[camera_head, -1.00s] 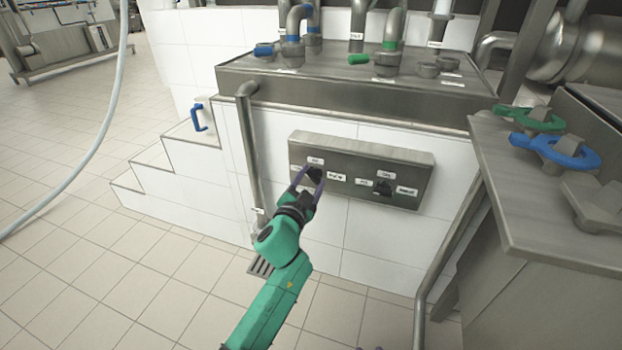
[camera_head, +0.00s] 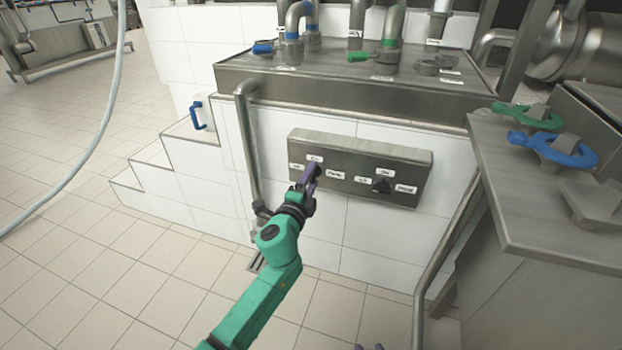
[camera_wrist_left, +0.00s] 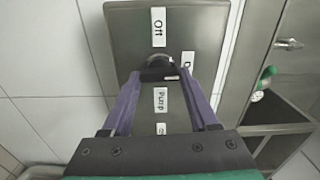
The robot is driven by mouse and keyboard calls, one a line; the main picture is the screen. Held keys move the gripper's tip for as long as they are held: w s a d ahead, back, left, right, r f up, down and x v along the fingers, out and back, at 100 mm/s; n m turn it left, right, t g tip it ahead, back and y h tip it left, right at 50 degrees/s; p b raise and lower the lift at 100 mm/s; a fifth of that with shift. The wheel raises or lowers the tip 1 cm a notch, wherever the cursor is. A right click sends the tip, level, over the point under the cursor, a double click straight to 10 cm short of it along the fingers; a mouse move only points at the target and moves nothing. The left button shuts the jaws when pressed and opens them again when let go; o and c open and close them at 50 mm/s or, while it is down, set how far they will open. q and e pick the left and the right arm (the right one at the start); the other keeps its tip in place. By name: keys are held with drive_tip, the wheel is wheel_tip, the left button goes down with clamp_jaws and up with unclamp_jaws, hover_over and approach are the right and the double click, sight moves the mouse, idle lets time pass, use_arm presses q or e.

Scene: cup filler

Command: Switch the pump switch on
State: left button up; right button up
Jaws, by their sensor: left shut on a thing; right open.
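The pump switch is a dark knob (camera_wrist_left: 158,62) on a grey steel control box, seen between my left fingers in the left wrist view. Labels reading "Off" (camera_wrist_left: 158,27) and "Pump" (camera_wrist_left: 161,100) are beside it; another label is partly hidden. In the head view the control box (camera_head: 345,150) is on the white tiled wall, and my left gripper (camera_head: 312,172) covers most of the knob. My left gripper (camera_wrist_left: 160,76) is shut on the knob with its purple fingers on either side. My right gripper (camera_head: 370,347) shows only its tips, open, at the bottom edge.
A second dark knob (camera_head: 382,186) sits to the right on the same box. A vertical pipe (camera_head: 250,150) runs left of the box. A steel counter (camera_head: 540,210) with blue and green valve handles stands at the right. The tiled floor in front is clear.

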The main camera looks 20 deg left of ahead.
use_arm(q)
drive_tip(key=shift+m, duration=0.5)
drive_tip(key=o, duration=1.4)
drive_tip(key=s, duration=0.9)
drive_tip(key=s+a, duration=0.1)
drive_tip(key=s, duration=0.4)
drive_tip(key=shift+s, duration=0.3)
drive_tip(key=shift+f, duration=0.1)
